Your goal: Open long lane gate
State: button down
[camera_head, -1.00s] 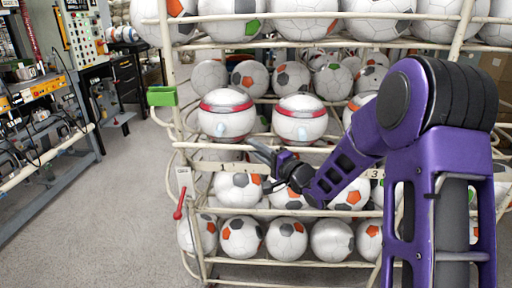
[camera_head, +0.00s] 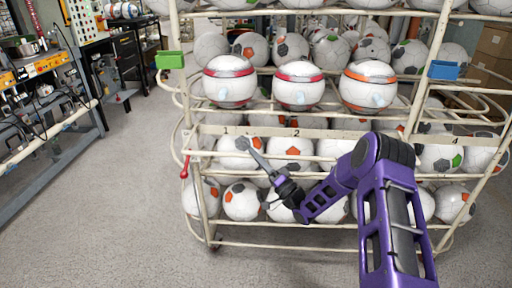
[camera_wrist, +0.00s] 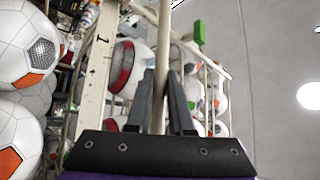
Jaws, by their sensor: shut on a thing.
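My gripper (camera_head: 254,146) is in front of the ball rack (camera_head: 340,244), by the front rail between labels 1 and 2. Its dark fingers point up and left. In the wrist view, my gripper (camera_wrist: 163,82) is shut on a pale rod (camera_wrist: 166,38) running up between its fingers. I cannot tell for sure whether this rod is the long lane gate. A red-tipped lever (camera_head: 185,167) hangs at the rack's left end, apart from my gripper.
Three banded balls, the left one (camera_head: 230,82) among them, sit on the middle shelf. Several soccer balls fill the other shelves. A green block (camera_head: 169,60) and a blue block (camera_head: 443,70) are at the rack's sides. Grey floor (camera_head: 125,200) is clear at left.

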jog(key=shift+w+f+n+g+y, duration=0.15)
jog(key=shift+f+n+y, duration=0.3)
jog(key=shift+f+n, duration=0.2)
jog(key=shift+w+f+n+g+y, duration=0.15)
jog(key=shift+f+n+y, duration=0.3)
jog(key=shift+f+n, duration=0.2)
jog(key=shift+r, duration=0.1)
jog(key=c, duration=0.8)
grip_release()
jog(key=v, duration=1.7)
jog(key=shift+d, duration=0.25)
jog(key=shift+s, duration=0.1)
